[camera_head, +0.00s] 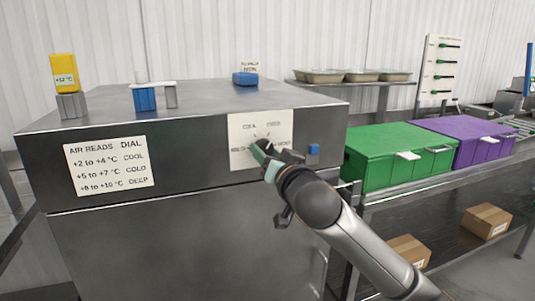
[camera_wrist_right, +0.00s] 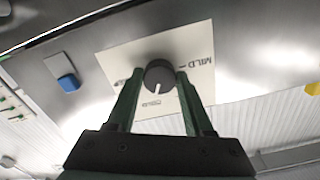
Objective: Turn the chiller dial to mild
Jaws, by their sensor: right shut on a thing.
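The chiller dial (camera_wrist_right: 160,75) is a dark round knob on a white label plate (camera_head: 248,128) on the chiller's front. My right gripper (camera_head: 264,158) reaches the plate and mostly hides the dial in the head view. In the right wrist view the two green fingers (camera_wrist_right: 159,82) stand either side of the dial, shut on it. The dial's white mark points down in that view, toward a label too small to read surely. The word MILD (camera_wrist_right: 195,60) is at the dial's right there. My left gripper is not in view.
The chiller (camera_head: 190,200) carries a chart of air readings and dial settings (camera_head: 109,168). A blue button (camera_head: 313,150) sits right of the plate. A yellow tag reading +12 °C (camera_head: 64,75) stands on top. Green (camera_head: 390,150) and purple (camera_head: 465,135) boxes are at right.

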